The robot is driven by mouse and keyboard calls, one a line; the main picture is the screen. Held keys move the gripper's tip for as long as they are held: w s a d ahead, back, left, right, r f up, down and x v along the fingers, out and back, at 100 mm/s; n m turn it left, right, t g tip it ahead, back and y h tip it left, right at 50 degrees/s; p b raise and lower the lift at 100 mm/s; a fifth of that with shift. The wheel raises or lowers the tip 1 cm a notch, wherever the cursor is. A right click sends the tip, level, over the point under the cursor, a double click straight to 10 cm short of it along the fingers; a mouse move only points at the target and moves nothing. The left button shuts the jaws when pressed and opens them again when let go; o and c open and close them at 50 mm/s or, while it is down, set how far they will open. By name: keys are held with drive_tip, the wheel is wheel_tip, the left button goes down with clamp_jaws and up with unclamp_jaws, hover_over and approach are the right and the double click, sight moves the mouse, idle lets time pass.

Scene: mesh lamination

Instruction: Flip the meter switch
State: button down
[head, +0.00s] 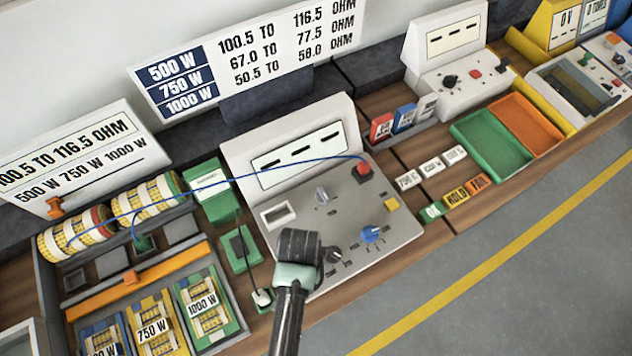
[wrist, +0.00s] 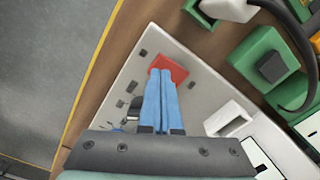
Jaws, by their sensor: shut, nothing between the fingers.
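The meter console (head: 400,232) has a sloped grey panel below a display with dashes. Its panel carries a grey knob (head: 321,195), a black knob (head: 332,255), a blue knob (head: 371,234), a yellow button (head: 391,204) and a red terminal (head: 362,172). My gripper (head: 299,240) is over the panel's lower left and hides what lies there. In the wrist view, its blue fingers (wrist: 160,74) are together and empty, with the tips over a red patch (wrist: 176,68) on the panel (wrist: 200,90). I cannot tell whether they touch it, or whether this patch is the switch.
A blue cable (head: 250,174) arches from the red terminal to the left fixture. A green block (head: 240,248) with a black pad stands left of the console; it also shows in the wrist view (wrist: 262,60). Green (head: 490,150) and orange trays lie at the right.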

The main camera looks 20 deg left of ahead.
drive_tip(key=shift+f+b, duration=0.65)
drive_tip(key=shift+f, duration=0.3)
idle(0.8)
wheel_tip(320, 180, up, 7)
drive_tip(key=p, duration=0.7)
drive_tip(key=shift+r+p, duration=0.1)
drive_tip(key=shift+p, duration=0.25)
idle(0.4)
